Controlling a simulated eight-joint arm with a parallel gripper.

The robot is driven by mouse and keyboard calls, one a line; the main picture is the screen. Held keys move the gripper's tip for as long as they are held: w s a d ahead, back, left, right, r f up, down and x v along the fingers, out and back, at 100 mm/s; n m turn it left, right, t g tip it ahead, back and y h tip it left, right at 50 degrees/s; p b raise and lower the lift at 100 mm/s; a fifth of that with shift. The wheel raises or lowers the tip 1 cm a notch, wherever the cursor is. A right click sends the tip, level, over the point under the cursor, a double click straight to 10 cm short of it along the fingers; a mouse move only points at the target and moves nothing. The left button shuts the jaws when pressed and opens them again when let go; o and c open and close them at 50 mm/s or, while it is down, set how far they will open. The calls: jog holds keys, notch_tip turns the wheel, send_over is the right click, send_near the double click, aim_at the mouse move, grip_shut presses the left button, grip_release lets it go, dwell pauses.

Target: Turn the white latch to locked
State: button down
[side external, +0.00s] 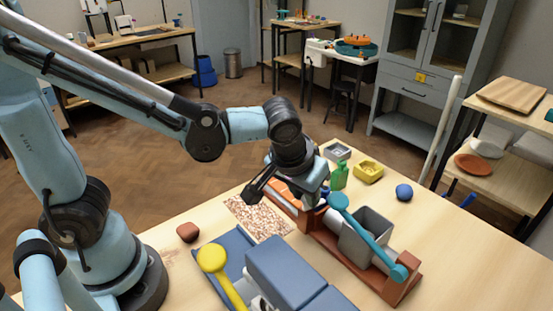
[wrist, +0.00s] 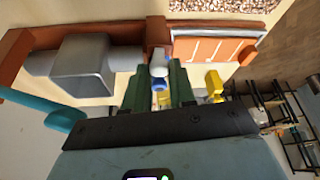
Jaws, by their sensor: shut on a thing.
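The white latch (wrist: 158,63) sits at the middle post of the red-brown frame (wrist: 15,58) in the wrist view. My gripper (wrist: 159,72) has its two dark green fingers on either side of the latch and is shut on it. A small blue part (wrist: 160,85) shows between the fingers, just nearer the wrist camera. In the side view my gripper (side external: 308,203) points down at the same frame (side external: 402,290), and I cannot make out the latch there. Its exact angle is hard to tell.
A grey box (wrist: 82,62) and a teal lever (side external: 367,235) are on the frame, right of my gripper in the side view. A green bottle (side external: 339,177), yellow block (side external: 368,172) and blue ball (side external: 404,192) stand behind. A blue-grey case (side external: 280,270) and yellow handle (side external: 212,258) lie in front.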

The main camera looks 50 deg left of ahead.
jog(key=shift+n, duration=0.4)
jog(key=c, duration=0.9)
grip_release()
jog(key=shift+c, duration=0.2)
jog(key=v, duration=1.2)
jog(key=shift+d, duration=0.15)
